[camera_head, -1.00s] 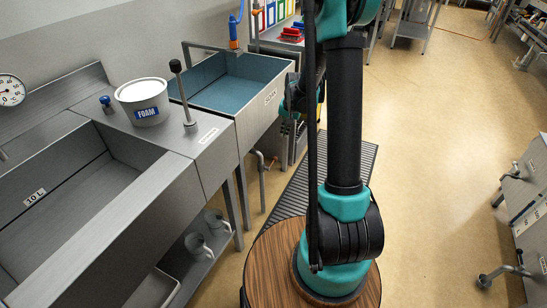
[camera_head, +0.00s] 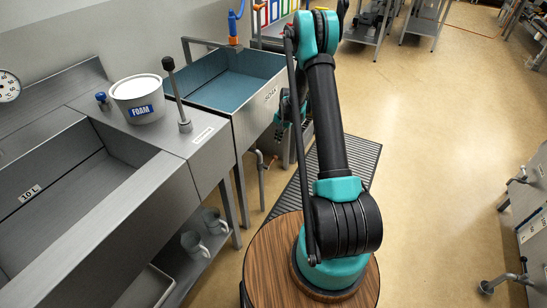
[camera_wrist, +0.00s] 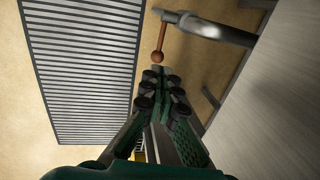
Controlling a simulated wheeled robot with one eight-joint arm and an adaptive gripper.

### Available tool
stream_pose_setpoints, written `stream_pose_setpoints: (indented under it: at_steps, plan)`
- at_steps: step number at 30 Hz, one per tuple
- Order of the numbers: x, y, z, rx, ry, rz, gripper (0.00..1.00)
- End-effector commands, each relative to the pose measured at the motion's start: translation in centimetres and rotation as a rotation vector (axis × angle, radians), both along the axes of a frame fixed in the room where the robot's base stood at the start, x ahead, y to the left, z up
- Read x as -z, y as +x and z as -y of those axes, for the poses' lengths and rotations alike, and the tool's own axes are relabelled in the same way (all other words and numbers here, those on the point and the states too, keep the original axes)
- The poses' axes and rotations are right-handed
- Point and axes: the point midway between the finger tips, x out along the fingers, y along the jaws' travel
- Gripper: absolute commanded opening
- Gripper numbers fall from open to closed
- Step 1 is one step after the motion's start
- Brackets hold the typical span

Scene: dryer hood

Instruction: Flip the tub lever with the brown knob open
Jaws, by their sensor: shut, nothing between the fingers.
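The lever's brown knob (camera_wrist: 157,57) shows in the wrist view on a short stem that hangs from a grey metal pipe (camera_wrist: 208,27). My gripper (camera_wrist: 164,84) points toward it with its fingers together and empty. The fingertips lie just below the knob in the picture; I cannot tell whether they touch it. In the head view a drain pipe (camera_head: 262,170) comes out under the blue-lined tub (camera_head: 233,86).
A slatted grey floor mat (camera_head: 357,160) lies beside the tub; it also shows in the wrist view (camera_wrist: 85,70). The tub's grey side (camera_wrist: 275,110) is close on the right there. A tall dark-knobbed lever (camera_head: 178,95) and a foam bucket (camera_head: 138,98) stand on the counter.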

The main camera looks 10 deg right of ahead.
Motion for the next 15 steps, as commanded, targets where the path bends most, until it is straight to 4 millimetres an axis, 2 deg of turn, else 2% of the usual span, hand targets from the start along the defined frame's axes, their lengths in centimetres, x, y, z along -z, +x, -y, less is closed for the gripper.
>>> stream_pose_setpoints:
  at_steps: [9,15]
  plan:
    - [0.2,0.0,0.0,-0.001,0.0,0.0,0.0]
    - [2.4,0.3,-0.4,-0.001,0.0,0.0,0.0]
